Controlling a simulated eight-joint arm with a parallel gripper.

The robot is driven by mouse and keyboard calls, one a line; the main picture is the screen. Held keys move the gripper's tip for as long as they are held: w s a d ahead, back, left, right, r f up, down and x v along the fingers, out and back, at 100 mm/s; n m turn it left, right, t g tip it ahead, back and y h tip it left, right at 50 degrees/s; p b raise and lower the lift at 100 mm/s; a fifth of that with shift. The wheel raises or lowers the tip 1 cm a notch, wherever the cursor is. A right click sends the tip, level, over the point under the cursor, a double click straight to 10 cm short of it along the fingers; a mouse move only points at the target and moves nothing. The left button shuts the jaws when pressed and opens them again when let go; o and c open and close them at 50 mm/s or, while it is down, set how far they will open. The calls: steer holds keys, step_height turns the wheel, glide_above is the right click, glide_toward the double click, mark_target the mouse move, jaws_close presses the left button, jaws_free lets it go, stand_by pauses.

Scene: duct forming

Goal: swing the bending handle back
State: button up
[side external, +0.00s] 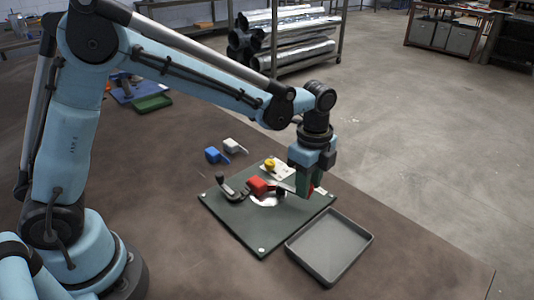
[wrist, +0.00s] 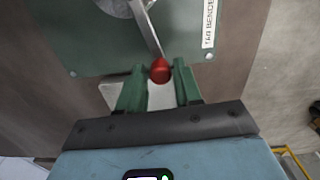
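The bending handle is a flat metal bar (wrist: 149,35) that ends in a red ball knob (wrist: 160,71). In the wrist view it runs up from the knob to a pale round disc at the top edge. My gripper (wrist: 159,67) has its green fingers on either side of the knob, with a narrow gap showing at each side. The fingers look open and not closed on it. In the side view my gripper (side external: 304,190) points down over the right part of the dark green bender plate (side external: 252,235) and hides most of the handle's end.
A grey tray (side external: 330,246) stands at the front right. A yellow-knobbed part (side external: 270,165), a blue piece (side external: 213,155) and a white piece (side external: 234,146) lie behind.

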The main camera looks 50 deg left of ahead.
jaws_close()
steer(key=shift+s, duration=0.15)
steer(key=s+m, duration=0.1)
steer(key=m, duration=0.1)
steer(key=s+m, duration=0.1)
steer(key=shift+s+d, duration=0.25)
steer(key=shift+s, duration=0.1)
steer(key=s+m, duration=0.3)
steer(key=m, duration=0.1)
steer(key=shift+a, duration=0.25)
steer(key=s+m, duration=0.1)
steer(key=s+a+m, duration=0.1)
steer(key=m, duration=0.1)
steer(key=s+a+m, duration=0.1)
steer(key=shift+s+m, duration=0.25)
steer(key=shift+m, duration=0.05)
steer(key=shift+s+a+m, duration=0.6)
steer(key=shift+a+m, duration=0.05)
steer(key=shift+m, duration=0.4)
steer(key=shift+s+a+m, duration=0.55)
steer(key=shift+a+m, duration=0.1)
steer(key=shift+m, duration=0.4)
steer(key=shift+o, duration=1.9)
jaws_free()
